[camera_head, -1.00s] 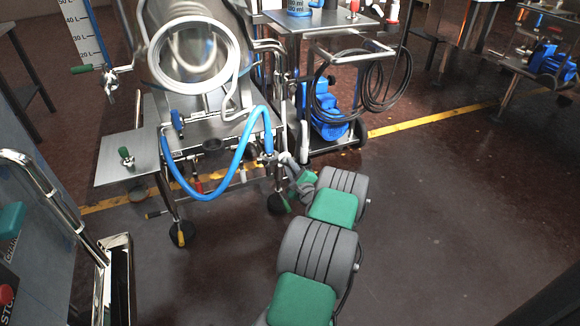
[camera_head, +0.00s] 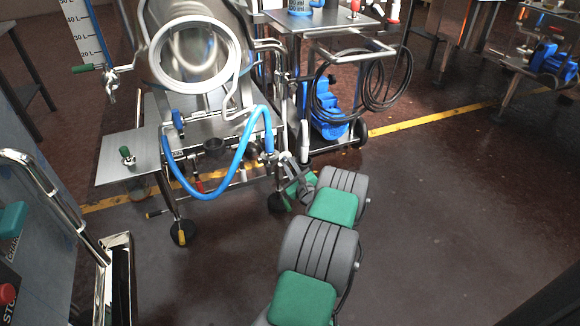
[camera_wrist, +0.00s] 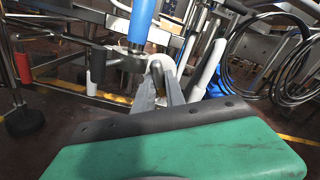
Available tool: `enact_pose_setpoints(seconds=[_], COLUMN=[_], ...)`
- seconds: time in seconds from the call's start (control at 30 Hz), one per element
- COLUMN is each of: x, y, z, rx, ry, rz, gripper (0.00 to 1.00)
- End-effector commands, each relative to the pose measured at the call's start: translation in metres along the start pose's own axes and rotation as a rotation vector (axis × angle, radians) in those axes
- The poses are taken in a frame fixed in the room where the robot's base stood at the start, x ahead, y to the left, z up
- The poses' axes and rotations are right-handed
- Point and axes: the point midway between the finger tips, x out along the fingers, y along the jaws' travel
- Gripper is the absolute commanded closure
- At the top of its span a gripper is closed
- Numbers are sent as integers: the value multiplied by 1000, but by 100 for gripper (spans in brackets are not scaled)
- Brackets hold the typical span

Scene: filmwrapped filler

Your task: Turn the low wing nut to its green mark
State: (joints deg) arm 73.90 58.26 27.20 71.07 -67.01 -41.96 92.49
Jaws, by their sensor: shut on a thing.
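My gripper (camera_head: 290,173) is low at the right front leg of the steel machine (camera_head: 205,117), just below the end of the blue hose (camera_head: 238,155). In the wrist view the two grey fingers of my gripper (camera_wrist: 160,78) reach forward and close in at the pipe fitting under the blue hose (camera_wrist: 140,22). The fingers are shut on a small part there, which I take to be the low wing nut. The fingers mostly cover it, so its wings and angle cannot be made out. I cannot make out the green mark in either view.
A side shelf (camera_head: 128,165) with a green-topped knob is at the left. The dark floor at the right is clear.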

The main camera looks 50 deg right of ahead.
Motion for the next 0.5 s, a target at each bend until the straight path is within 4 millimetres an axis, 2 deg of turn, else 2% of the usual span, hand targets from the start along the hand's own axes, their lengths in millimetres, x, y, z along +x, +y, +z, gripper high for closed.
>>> enact_pose_setpoints(seconds=[0.17,0.2,0.43,0.5], x=[0,0,0,0], y=[0,0,0,0], z=[0,0,0,0], rx=[-2,-2,-2,-2], ry=[-1,-1,-1,0], rz=[-1,-1,0,0], gripper=[100,82,64,63])
